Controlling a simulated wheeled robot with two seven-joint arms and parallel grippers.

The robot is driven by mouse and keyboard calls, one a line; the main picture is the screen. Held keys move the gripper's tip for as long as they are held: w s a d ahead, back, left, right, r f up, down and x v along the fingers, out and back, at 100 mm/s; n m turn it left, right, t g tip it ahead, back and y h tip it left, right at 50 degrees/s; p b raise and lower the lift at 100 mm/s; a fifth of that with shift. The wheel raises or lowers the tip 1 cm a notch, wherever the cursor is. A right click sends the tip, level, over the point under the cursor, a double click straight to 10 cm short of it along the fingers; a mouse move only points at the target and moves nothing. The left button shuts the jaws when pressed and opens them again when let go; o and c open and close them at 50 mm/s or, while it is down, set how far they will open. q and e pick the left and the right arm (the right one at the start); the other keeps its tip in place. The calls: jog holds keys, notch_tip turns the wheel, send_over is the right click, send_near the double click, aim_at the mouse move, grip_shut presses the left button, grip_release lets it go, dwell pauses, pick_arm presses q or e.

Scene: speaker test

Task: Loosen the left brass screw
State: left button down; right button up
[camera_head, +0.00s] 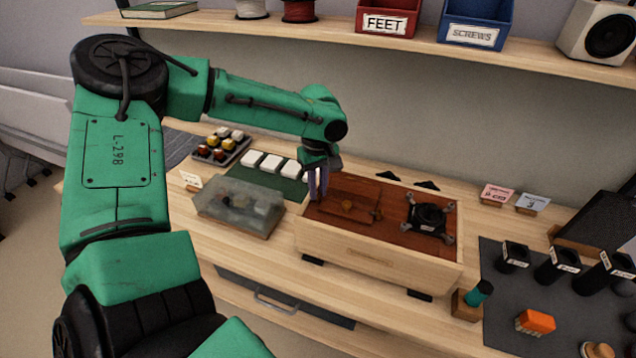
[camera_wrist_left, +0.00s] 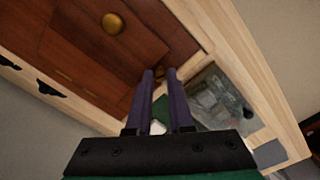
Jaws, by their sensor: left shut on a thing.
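A light wooden box (camera_head: 345,253) with a red-brown top stands on the bench in the head view. A raised brown panel with a round brass knob (camera_head: 347,205) is on its left half; the knob also shows in the left wrist view (camera_wrist_left: 112,23). My left gripper (camera_head: 317,194) points down at the panel's left end. In the left wrist view its two purple fingers (camera_wrist_left: 160,76) are shut on the left brass screw (camera_wrist_left: 160,71), mostly hidden between the tips. My right gripper is out of view.
A black four-armed part (camera_head: 430,218) sits on the box's right half. A translucent lidded container (camera_head: 238,207) stands close on the left. White blocks (camera_head: 272,162) lie behind on a green mat. A dark mat (camera_head: 500,300) with black cylinders is at right.

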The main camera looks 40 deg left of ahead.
aim_at(318, 194)
pick_arm(q)
jog(key=n, duration=0.3)
jog(key=shift+w+r+n, duration=0.15)
jog(key=shift+n, duration=0.15)
dwell(0.5)
jog(key=c, duration=0.8)
grip_release()
notch_tip(318, 194, up, 14)
jog(key=b, duration=0.1)
jog(key=shift+r, duration=0.2)
